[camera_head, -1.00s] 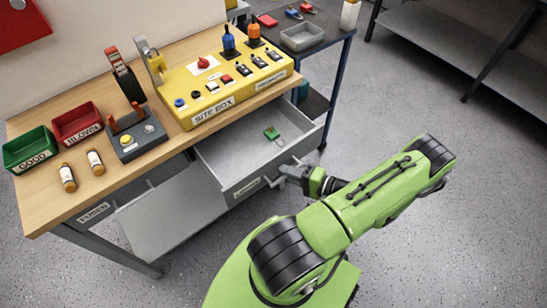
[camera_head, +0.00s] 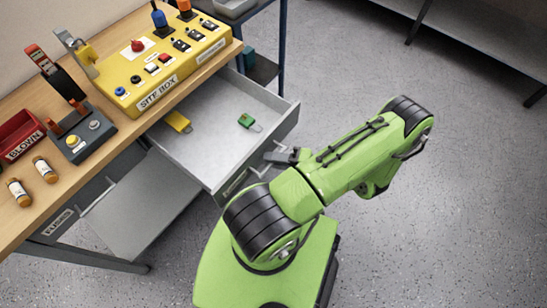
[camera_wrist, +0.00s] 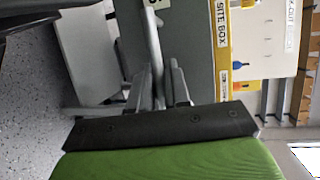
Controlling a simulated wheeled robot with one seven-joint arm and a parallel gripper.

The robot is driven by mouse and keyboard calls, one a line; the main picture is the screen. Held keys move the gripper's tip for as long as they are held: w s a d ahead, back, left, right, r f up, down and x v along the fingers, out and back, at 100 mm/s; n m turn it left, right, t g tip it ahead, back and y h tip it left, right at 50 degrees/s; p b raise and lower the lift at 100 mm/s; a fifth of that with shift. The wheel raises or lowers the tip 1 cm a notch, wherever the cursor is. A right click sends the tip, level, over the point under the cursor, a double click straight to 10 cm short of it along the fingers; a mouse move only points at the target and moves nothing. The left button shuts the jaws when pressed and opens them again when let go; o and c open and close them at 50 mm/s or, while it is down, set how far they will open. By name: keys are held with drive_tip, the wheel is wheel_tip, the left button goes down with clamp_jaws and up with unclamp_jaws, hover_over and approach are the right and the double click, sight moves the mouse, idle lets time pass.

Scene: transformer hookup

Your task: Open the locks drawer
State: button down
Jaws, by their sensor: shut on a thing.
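The locks drawer (camera_head: 205,155) is pulled well out from under the workbench in the head view. A green padlock (camera_head: 246,121) and a yellow padlock (camera_head: 178,122) lie inside it. My gripper (camera_head: 276,156) is at the drawer's front, shut on its handle. In the wrist view the gripper's fingers (camera_wrist: 160,85) close around the grey handle bar (camera_wrist: 151,35). The drawer's label is mostly hidden in the head view.
The yellow site box (camera_head: 150,75) stands on the wooden bench (camera_head: 20,222), beside a lever switch (camera_head: 80,135), fuses (camera_head: 45,170) and a red BLOWN bin (camera_head: 18,138). A fuse drawer (camera_head: 60,222) is shut at left. Floor to the right is clear.

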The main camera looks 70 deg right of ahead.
drive_tip(key=c, duration=1.2)
unclamp_jaws()
drive_tip(key=shift+o, duration=0.2)
drive_tip(key=shift+s, duration=0.1)
drive_tip(key=v, duration=1.5)
drive_tip(key=shift+s+p, duration=0.3)
drive_tip(key=shift+s, duration=0.05)
